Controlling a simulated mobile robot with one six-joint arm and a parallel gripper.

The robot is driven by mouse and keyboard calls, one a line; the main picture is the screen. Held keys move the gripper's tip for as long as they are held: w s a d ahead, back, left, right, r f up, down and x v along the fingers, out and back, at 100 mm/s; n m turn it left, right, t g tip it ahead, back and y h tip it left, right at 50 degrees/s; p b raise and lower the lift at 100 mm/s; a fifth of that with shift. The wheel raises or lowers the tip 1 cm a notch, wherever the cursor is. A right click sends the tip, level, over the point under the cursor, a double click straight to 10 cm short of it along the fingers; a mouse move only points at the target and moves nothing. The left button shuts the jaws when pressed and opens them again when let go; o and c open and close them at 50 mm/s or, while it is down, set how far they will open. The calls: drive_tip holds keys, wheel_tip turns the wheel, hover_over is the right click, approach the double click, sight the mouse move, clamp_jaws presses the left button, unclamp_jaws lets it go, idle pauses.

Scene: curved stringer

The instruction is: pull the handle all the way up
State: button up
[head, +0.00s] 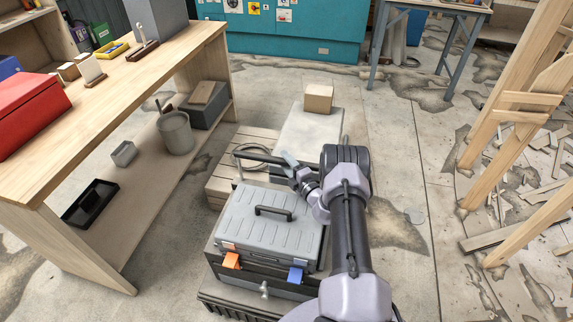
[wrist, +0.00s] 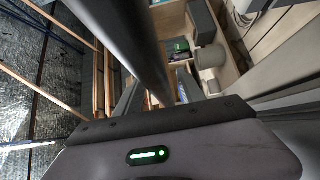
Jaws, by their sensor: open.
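A grey toolbox (head: 255,238) with an orange and a blue latch stands on a dark lower case. A small black carry handle (head: 273,211) lies on its lid. Behind the lid, a dark round bar (head: 262,156), seemingly the pull handle, runs across at about the height of the lid. My gripper (head: 290,161) is at the right end of this bar, and its fingers are partly hidden by my wrist. In the wrist view the dark bar (wrist: 138,50) runs down between the fingers of my gripper (wrist: 158,92), which are open. Contact cannot be told.
A wooden workbench (head: 120,90) with a lower shelf stands close on the left. Behind the toolbox are a wooden pallet (head: 228,186), a coiled hose and a pale slab (head: 308,130) bearing a small box (head: 318,98).

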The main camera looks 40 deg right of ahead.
drive_tip(key=shift+c, duration=0.3)
clamp_jaws()
idle(1.1)
